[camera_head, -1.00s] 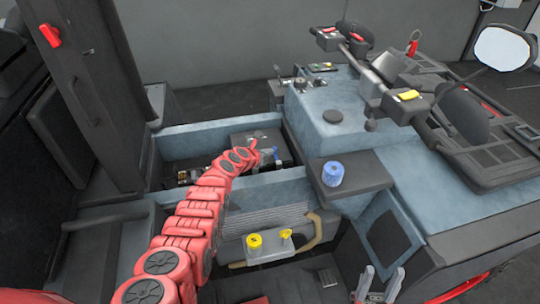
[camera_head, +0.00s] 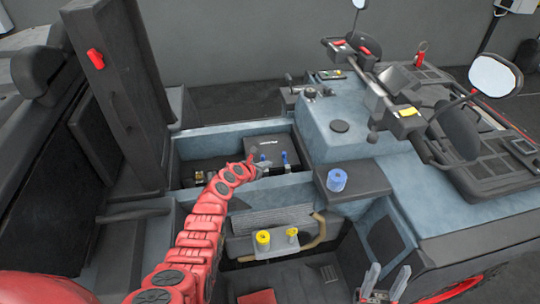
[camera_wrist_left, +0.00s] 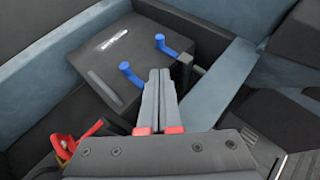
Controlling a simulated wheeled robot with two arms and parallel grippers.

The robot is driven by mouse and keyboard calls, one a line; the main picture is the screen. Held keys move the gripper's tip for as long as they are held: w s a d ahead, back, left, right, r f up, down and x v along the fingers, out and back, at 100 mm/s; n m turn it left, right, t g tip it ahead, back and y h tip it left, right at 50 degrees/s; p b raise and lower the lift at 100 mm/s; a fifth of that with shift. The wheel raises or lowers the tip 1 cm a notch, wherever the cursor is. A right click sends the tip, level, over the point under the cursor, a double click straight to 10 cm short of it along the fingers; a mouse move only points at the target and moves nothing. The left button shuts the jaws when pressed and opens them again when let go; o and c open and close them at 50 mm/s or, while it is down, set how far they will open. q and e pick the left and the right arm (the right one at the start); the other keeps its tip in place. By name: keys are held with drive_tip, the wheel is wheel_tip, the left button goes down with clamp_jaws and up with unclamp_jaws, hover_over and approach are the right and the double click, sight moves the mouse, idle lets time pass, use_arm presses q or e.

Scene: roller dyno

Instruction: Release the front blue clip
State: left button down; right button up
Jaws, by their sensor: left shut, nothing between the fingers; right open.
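Two blue clips stand on a black box in the open bay: one on the left (camera_head: 263,158), one on the right (camera_head: 285,158). In the left wrist view they are a nearer clip (camera_wrist_left: 130,74) and a farther clip (camera_wrist_left: 164,44) on the box (camera_wrist_left: 115,52). My left gripper (camera_head: 264,168) is shut and empty by the near edge of the box. In the left wrist view its fingertips (camera_wrist_left: 160,74) are just right of the nearer clip; contact cannot be told. My right gripper (camera_head: 386,280) is open and empty at the bottom of the head view.
Blue-grey bay walls (camera_head: 235,130) surround the box. A blue cap (camera_head: 337,180) sits on a dark ledge to the right. Two yellow caps (camera_head: 263,238) are nearer, beside a tan hose (camera_head: 318,235). A red handle (camera_wrist_left: 80,138) is low left in the wrist view.

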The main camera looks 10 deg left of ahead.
use_arm(q)
drive_tip(key=p+v, duration=0.1)
drive_tip(key=v, duration=0.2)
drive_tip(key=shift+s+a+r, duration=0.1)
drive_tip(key=shift+s+a, duration=0.05)
drive_tip(key=shift+s, duration=0.25)
idle(0.4)
